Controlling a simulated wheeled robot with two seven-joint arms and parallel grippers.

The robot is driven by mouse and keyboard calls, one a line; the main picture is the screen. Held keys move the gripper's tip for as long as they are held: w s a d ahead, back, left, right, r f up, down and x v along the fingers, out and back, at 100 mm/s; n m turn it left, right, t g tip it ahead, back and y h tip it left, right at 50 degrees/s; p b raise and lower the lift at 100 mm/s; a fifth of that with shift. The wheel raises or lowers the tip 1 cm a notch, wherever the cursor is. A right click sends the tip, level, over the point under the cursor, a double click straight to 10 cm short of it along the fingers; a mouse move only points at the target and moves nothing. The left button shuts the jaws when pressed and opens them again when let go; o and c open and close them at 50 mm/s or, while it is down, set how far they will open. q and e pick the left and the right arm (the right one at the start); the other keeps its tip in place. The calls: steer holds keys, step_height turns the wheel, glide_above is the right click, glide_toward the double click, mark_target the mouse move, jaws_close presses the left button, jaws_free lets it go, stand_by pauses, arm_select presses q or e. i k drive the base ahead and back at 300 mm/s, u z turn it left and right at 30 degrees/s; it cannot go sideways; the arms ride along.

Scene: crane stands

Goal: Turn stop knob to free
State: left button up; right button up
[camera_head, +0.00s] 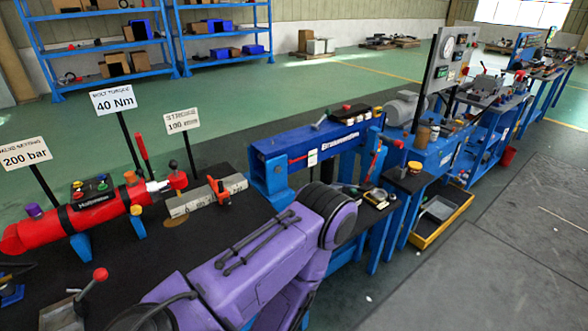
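I cannot tell for sure which part is the stop knob. A dark box with a red button (346,107) and a yellow-orange button (377,110) stands on the blue beam (320,143). Their turn positions are too small to read. A purple arm of mine crosses the lower middle, in front of the bench. Neither of my grippers shows; the arm's far end by the bench shows no fingers.
A red cylinder (95,208) and a grey block (205,196) lie on the black bench top (150,255). A red-tipped lever (100,274) stands at lower left. A yellow tray (440,216) is on the floor at right. The dark floor mat (480,270) is clear.

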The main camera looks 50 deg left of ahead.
mark_target(227, 202)
steer(key=z, duration=0.2)
steer(key=i, duration=2)
steer(key=u, duration=2.75)
